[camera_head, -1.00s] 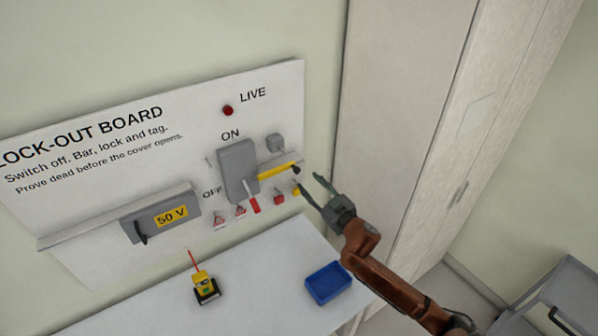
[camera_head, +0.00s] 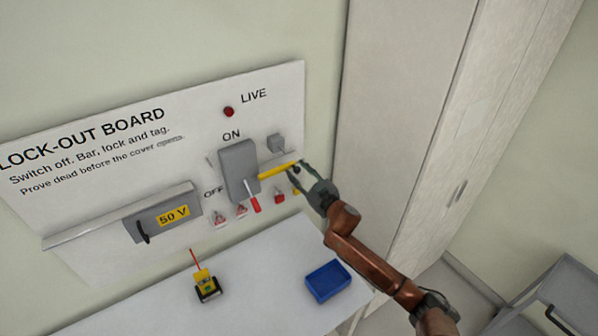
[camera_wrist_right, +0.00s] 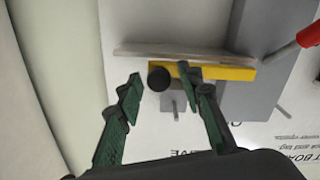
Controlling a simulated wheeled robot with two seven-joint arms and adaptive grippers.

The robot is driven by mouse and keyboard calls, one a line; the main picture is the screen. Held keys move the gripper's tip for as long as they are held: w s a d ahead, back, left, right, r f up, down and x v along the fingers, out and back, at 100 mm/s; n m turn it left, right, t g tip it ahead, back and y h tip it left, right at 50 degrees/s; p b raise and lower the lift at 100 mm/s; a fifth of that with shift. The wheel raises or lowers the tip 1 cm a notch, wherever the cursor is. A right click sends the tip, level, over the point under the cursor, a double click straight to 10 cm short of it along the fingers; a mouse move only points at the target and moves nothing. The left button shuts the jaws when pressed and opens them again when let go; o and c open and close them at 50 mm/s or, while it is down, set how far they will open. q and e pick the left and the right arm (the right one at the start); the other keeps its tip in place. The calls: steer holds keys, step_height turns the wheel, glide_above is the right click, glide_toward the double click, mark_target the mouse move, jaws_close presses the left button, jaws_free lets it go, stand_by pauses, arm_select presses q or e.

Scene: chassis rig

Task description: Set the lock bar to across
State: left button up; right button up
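The yellow lock bar (camera_head: 275,171) lies roughly level on the board, just right of the grey switch box (camera_head: 237,168). It also shows in the right wrist view (camera_wrist_right: 225,71). A round black knob (camera_wrist_right: 160,78) sits at the bar's outer end. My right gripper (camera_head: 299,170) is at that end. Its fingers (camera_wrist_right: 159,79) are open, with the knob between them in the wrist view; I cannot tell whether either touches it. The switch's red-handled lever (camera_head: 254,203) points down toward OFF. My left gripper is not in view.
A red LIVE lamp (camera_head: 228,111) and a small grey block (camera_head: 275,143) are above the bar. Tags (camera_head: 241,209) and a red padlock (camera_head: 279,195) hang below. A yellow tester (camera_head: 205,285) and a blue tray (camera_head: 327,281) stand on the bench (camera_head: 262,280).

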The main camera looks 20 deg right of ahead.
mark_target(277, 172)
jaws_close()
stand_by(0.3)
steer(key=a, duration=0.2)
steer(key=a+p, duration=0.1)
steer(key=a, duration=0.1)
steer(key=s+a, duration=0.1)
steer(key=a, duration=0.1)
steer(key=shift+a, duration=0.2)
steer(key=shift+o, duration=0.8)
jaws_free()
steer(key=shift+a, duration=0.1)
